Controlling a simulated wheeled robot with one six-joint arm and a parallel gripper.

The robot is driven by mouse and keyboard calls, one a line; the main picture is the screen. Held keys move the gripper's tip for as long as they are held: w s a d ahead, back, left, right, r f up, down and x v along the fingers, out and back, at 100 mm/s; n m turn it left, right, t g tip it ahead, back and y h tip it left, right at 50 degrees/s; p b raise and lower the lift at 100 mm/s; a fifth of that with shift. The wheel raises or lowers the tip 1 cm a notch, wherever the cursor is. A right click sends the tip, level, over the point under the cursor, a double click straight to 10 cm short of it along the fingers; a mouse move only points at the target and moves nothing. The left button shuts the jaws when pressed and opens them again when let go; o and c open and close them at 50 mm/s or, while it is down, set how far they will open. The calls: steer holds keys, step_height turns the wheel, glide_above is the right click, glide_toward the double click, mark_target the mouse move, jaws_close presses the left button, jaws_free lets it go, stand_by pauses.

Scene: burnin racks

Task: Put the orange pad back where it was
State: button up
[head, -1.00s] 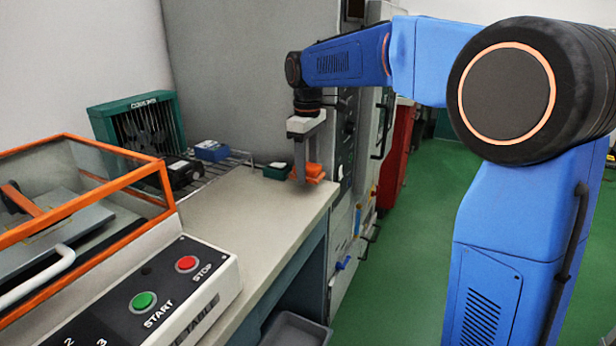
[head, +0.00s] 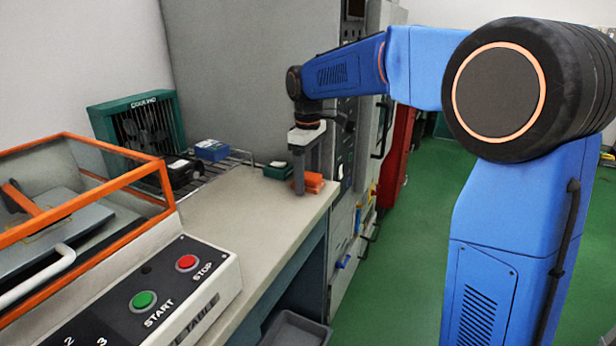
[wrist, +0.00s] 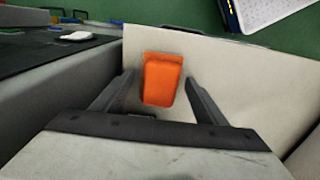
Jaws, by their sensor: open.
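The orange pad (head: 314,182) lies on the beige bench top (head: 262,215) near its far right end. In the wrist view the orange pad (wrist: 162,79) shows between the two fingers, with a gap on each side. My gripper (head: 299,190) points down over the pad and is open. Its fingers (wrist: 160,85) do not touch the pad in the wrist view. In the head view a finger hides part of the pad.
A dark green block (head: 277,170) sits just left of the pad. A green cooling unit (head: 140,130) is behind. The orange-framed machine (head: 100,200) fills the left. The bench middle is clear.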

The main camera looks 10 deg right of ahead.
mark_target(308, 175)
steer(key=shift+r, duration=0.15)
step_height(308, 175, up, 12)
stand_by(0.4)
steer(key=s+d+f+m+t, duration=0.1)
steer(key=s+d+f+m, duration=0.15)
steer(key=s+d, duration=0.45)
steer(key=s+d+f+m+t, duration=0.1)
steer(key=s+d+f+m, duration=0.15)
steer(key=s, duration=0.85)
steer(key=s+d+f+m+t, duration=0.1)
steer(key=s+d+f+m, duration=0.1)
steer(key=s+f, duration=0.5)
steer(key=s+d+f+m+t, duration=0.1)
steer(key=s+d+f+m, duration=0.1)
steer(key=s+f, duration=0.5)
steer(key=shift+s+d+f+m+t, duration=0.4)
steer(key=shift+s+m, duration=0.4)
steer(key=shift+s, duration=0.9)
steer(key=shift+r, duration=0.1)
